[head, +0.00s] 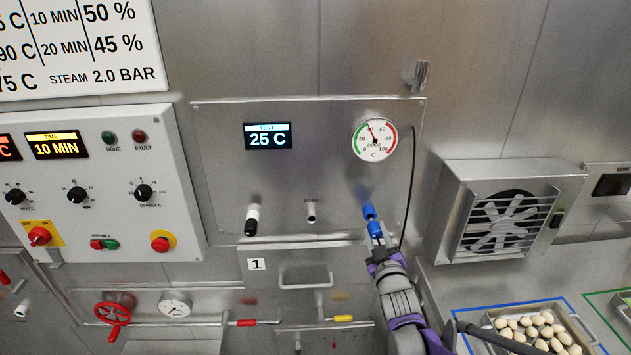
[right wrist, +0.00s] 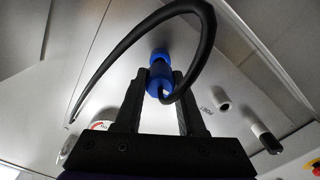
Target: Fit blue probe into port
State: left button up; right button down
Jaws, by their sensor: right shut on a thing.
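The blue probe (head: 369,213) is in front of the lower right of the steel test panel (head: 225,165), below the round dial. My right gripper (head: 375,232) is shut on it. In the right wrist view the blue probe (right wrist: 158,80) sits between the two dark fingers, and a black cable loops from it. I cannot tell whether its far end touches the panel. The port (head: 311,212) is a short metal stub left of the probe, under the PORT label; a stub by that label also shows in the right wrist view (right wrist: 222,101). My left gripper is out of view.
A black-and-white fitting (head: 252,220) juts from the panel left of the port. The cable (head: 411,185) hangs along the panel's right edge. A vented fan box (head: 505,220) stands to the right. A handle (head: 305,280) and a red valve wheel (head: 113,314) are below.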

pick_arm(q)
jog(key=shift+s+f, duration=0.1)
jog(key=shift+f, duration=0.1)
pick_arm(e)
jog(key=shift+s+d, duration=0.1)
jog(key=shift+s, duration=1.85)
